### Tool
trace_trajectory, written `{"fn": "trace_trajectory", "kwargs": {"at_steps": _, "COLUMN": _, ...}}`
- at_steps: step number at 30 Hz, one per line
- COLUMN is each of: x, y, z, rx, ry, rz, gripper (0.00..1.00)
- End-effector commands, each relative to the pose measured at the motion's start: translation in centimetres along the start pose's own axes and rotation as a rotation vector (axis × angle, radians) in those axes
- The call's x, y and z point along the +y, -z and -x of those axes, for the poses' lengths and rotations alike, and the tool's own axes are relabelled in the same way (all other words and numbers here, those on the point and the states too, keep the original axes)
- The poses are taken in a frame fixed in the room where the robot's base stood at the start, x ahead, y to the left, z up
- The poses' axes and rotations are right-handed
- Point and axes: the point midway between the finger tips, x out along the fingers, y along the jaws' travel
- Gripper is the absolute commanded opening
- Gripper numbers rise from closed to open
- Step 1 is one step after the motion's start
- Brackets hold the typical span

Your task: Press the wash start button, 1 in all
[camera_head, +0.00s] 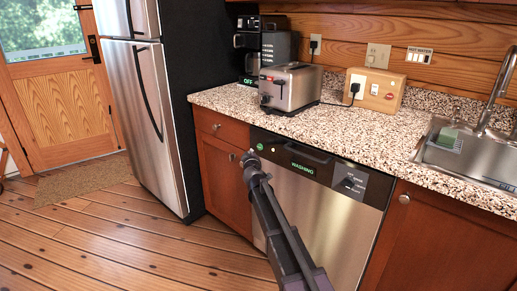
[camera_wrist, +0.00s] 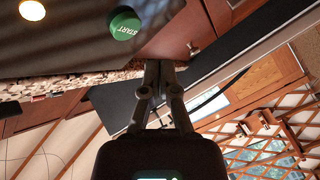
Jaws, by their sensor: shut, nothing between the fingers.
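The dishwasher (camera_head: 315,215) stands under the counter, with a dark control strip across its top. Its strip carries a green lit "WASHING" display (camera_head: 302,168). The small green start button (camera_head: 259,147) is at the strip's left end. In the wrist view the button (camera_wrist: 125,23) is a green round cap marked START, seen upside down. My gripper (camera_head: 250,156) is shut and empty, its tips just below the button in the head view. In the wrist view the closed fingertips (camera_wrist: 160,66) are below and right of the button, apart from it in the picture; contact cannot be seen.
A speckled counter (camera_head: 370,130) above holds a toaster (camera_head: 290,87), a coffee maker (camera_head: 262,45) and a wooden socket box (camera_head: 375,90). A sink (camera_head: 470,155) is at right. A fridge (camera_head: 140,100) stands left. The wooden floor (camera_head: 130,235) at left is clear.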

Motion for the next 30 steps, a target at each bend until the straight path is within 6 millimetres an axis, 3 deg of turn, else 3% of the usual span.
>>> {"fn": "trace_trajectory", "kwargs": {"at_steps": 12, "x": -1.3, "y": 1.3, "z": 1.9, "rx": 0.000, "ry": 0.000, "rz": 0.001, "gripper": 0.00}}
{"fn": "trace_trajectory", "kwargs": {"at_steps": 30, "x": -1.4, "y": 1.4, "z": 1.9, "rx": 0.001, "ry": 0.000, "rz": 0.001, "gripper": 0.00}}
